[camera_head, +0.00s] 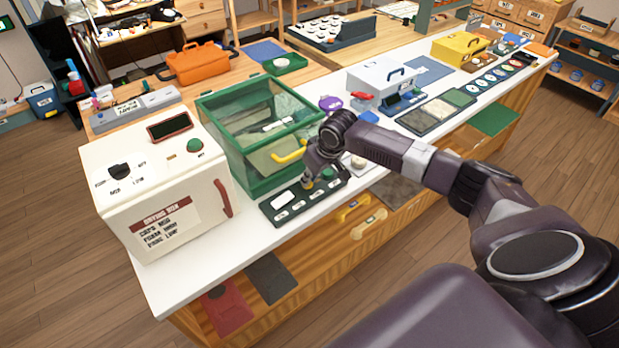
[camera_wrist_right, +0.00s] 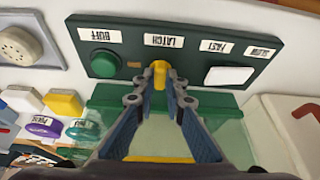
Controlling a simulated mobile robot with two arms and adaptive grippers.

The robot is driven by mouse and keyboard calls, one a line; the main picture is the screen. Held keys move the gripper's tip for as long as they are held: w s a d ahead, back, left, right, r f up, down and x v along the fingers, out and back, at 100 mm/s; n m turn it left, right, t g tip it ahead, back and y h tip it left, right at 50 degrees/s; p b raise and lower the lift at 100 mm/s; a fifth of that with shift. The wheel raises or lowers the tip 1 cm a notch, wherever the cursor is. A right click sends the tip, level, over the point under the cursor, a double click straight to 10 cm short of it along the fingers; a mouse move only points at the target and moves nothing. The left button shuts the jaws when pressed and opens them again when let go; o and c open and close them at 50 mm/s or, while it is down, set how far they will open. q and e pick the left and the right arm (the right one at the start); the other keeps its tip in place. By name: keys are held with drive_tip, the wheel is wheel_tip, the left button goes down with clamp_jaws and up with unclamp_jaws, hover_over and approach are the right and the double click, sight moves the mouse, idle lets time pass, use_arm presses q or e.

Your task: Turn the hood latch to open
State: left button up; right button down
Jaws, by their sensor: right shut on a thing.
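The hood latch is a small yellow knob (camera_wrist_right: 160,75) on a dark green control panel (camera_wrist_right: 125,69), under a label reading LATCH. My right gripper (camera_wrist_right: 160,96) is shut on the knob, with a fingertip on each side of it. The knob points up and down in the wrist view. In the head view my right gripper (camera_head: 309,184) is at the panel (camera_head: 271,212), in front of the green hood (camera_head: 250,182) with clear panes and a yellow handle (camera_head: 290,152). The hood looks closed. My left gripper is not in view.
A green button (camera_wrist_right: 103,63) and a white rocker switch (camera_wrist_right: 229,76) flank the latch on the panel. A white drying box (camera_head: 165,190) stands left of the hood. A grey-blue case (camera_head: 382,76) stands to the right. The white counter edge is close in front of the panel.

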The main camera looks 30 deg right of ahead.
drive_tip(key=shift+d+n+y, duration=0.1)
drive_tip(key=shift+n+y, duration=0.2)
drive_tip(key=shift+n, duration=0.5)
drive_tip(key=shift+n+y, duration=0.3)
drive_tip(key=shift+n, duration=0.4)
drive_tip(key=n+b, duration=0.1)
drive_tip(key=n+g+y+b, duration=0.1)
drive_tip(key=n, duration=0.1)
drive_tip(key=shift+w+d+f+n+b, duration=0.15)
drive_tip(key=shift+w+f+n+b, duration=0.05)
drive_tip(key=shift+n+b, duration=0.1)
drive_tip(key=n+b, duration=0.2)
drive_tip(key=n+g+y+b, duration=0.1)
drive_tip(key=n+b, duration=0.1)
drive_tip(key=n+g+b, duration=0.1)
drive_tip(key=n+b, duration=0.2)
drive_tip(key=shift+w+d+y, duration=0.1)
drive_tip(key=shift+w+y, duration=0.15)
drive_tip(key=shift+y, duration=0.05)
drive_tip(key=shift+r+n+g+b, duration=0.15)
drive_tip(key=shift+n+g+b, duration=0.45)
drive_tip(key=shift+n+b, duration=0.55)
drive_tip(key=shift+d, duration=0.1)
